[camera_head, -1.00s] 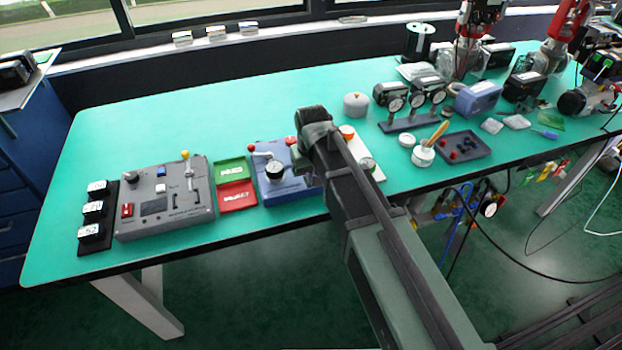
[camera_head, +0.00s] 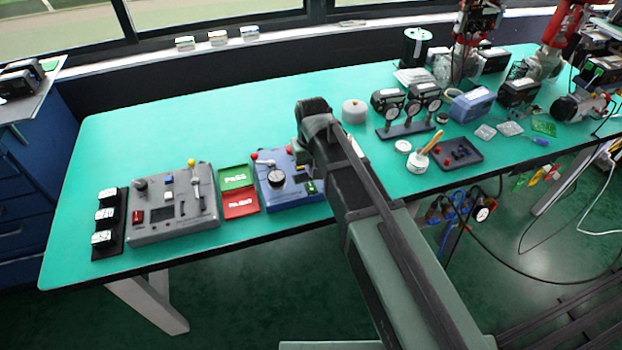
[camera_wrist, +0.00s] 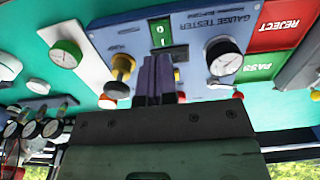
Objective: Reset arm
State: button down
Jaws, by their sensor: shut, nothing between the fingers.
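My arm (camera_head: 375,215) reaches over the table's front edge, its end over the right side of the blue gauge tester (camera_head: 290,187). My gripper (camera_wrist: 158,82) shows in the wrist view, its dark fingers together with nothing between them. The fingers are in front of the gauge tester (camera_wrist: 190,52), between a brass-coloured knob (camera_wrist: 122,68) and a round dial gauge (camera_wrist: 223,55). I cannot tell whether the fingertips touch the tester.
Left of the tester are a green PASS tray (camera_head: 235,177), a red REJECT tray (camera_head: 240,204) and a grey control box (camera_head: 172,205). A gauge stand (camera_head: 405,131) and a dark parts tray (camera_head: 455,154) stand to the right. The table's back left is clear.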

jog(key=shift+r, duration=0.15)
jog(key=s+d+m, duration=0.3)
jog(key=s+d, duration=0.9)
jog(key=d, duration=0.4)
jog(key=shift+s+d+r+m, duration=0.2)
jog(key=shift+s+d+m, duration=0.1)
jog(key=shift+d, duration=0.1)
jog(key=shift+w+r, duration=0.1)
